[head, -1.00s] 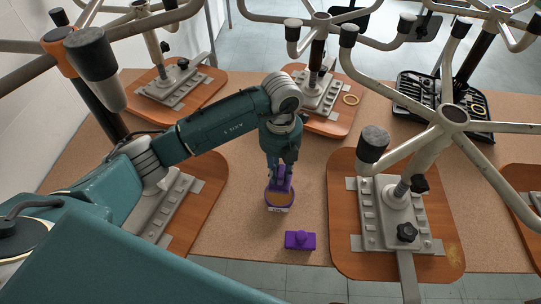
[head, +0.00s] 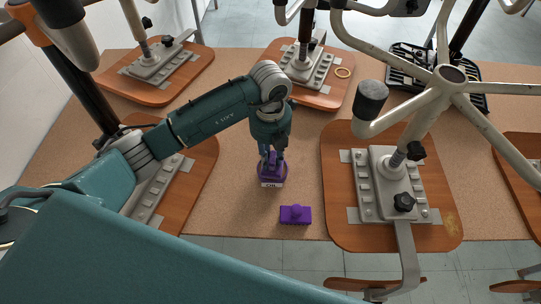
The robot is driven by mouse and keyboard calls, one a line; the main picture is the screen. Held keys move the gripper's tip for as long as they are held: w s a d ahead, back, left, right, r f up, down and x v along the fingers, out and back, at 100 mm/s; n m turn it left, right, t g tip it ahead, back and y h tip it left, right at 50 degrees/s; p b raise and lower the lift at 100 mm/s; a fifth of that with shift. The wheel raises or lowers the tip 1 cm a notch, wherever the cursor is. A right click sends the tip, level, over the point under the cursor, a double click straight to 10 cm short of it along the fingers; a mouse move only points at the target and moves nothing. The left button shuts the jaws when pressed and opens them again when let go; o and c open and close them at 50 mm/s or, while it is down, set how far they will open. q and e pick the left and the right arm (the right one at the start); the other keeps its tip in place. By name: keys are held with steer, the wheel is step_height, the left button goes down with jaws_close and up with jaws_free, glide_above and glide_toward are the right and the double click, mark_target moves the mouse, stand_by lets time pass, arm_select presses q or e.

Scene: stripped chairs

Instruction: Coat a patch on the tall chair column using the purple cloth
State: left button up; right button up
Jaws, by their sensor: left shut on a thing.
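My left gripper (head: 271,158) is shut on a purple cloth pad (head: 272,170). The pad is down at a small round tin with a white label (head: 271,184) that seems to read OIL. Whether the pad touches the tin's contents is hidden by the gripper. A second purple block with a knob (head: 296,214) lies on the board just in front. Upturned chair bases stand around on columns, among them a short column (head: 397,158) at the right and a long dark one (head: 80,90) at the left. I cannot tell which is the tall column. My right gripper is not in view.
Several wooden seats lie on the brown board, one at the right (head: 340,205). A metal chair base (head: 500,130) spreads its arms above it. Bare board (head: 240,205) surrounds the tin.

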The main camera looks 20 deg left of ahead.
mark_target(271, 157)
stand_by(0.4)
arm_select(q)
steer(key=shift+f+b, duration=0.45)
steer(key=shift+f, duration=0.1)
stand_by(1.4)
steer(key=shift+r+p, duration=2.3)
steer(key=shift+r, duration=1.25)
